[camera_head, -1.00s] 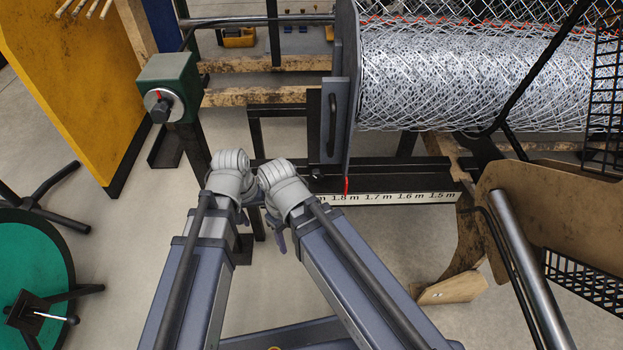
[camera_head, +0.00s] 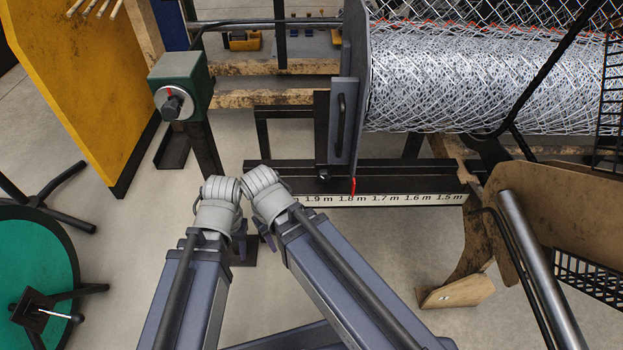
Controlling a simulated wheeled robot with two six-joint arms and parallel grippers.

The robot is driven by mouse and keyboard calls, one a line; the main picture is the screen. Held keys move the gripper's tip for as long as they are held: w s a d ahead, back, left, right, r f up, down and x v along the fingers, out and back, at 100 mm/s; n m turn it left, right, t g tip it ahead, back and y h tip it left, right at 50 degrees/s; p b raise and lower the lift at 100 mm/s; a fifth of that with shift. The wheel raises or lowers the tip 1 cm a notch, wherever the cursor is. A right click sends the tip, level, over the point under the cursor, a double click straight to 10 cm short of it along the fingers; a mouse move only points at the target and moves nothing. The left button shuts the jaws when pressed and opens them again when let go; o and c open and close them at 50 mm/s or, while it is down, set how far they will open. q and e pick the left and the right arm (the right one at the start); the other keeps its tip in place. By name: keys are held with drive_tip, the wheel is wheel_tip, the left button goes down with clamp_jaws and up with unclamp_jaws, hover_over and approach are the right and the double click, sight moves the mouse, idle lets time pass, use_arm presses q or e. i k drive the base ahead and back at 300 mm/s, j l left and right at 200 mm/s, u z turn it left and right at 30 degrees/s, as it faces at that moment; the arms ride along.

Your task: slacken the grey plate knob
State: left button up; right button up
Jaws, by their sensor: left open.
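The grey plate (camera_head: 344,130) stands upright at the left end of the mesh roll and carries a black handle. A small knob (camera_head: 323,174) shows low on its carriage, at the rail, and I take it for the plate knob. My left gripper (camera_head: 240,243) is open, small and mostly hidden below its grey wrist, left of and nearer than the knob. My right gripper (camera_head: 268,238) is beside it, mostly hidden by its own arm, and its jaws cannot be made out. Both are apart from the knob.
A measuring scale (camera_head: 400,199) runs along the rail, with a red pointer (camera_head: 353,187) near 1.8 m. A green box (camera_head: 179,82) with a dial stands at left. A yellow panel (camera_head: 75,80) and green disc (camera_head: 45,255) lie further left. A brown plate (camera_head: 540,205) is at right.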

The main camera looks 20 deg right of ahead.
sight(323, 177)
drive_tip(key=i+j, duration=0.1)
drive_tip(key=j, duration=0.4)
drive_tip(key=i+j, duration=0.1)
drive_tip(key=j, duration=0.4)
drive_tip(key=i+j, duration=0.1)
drive_tip(key=j, duration=0.35)
drive_tip(key=j+z, duration=0.1)
drive_tip(key=z, duration=0.25)
drive_tip(key=j+z, duration=0.15)
drive_tip(key=z, duration=1.75)
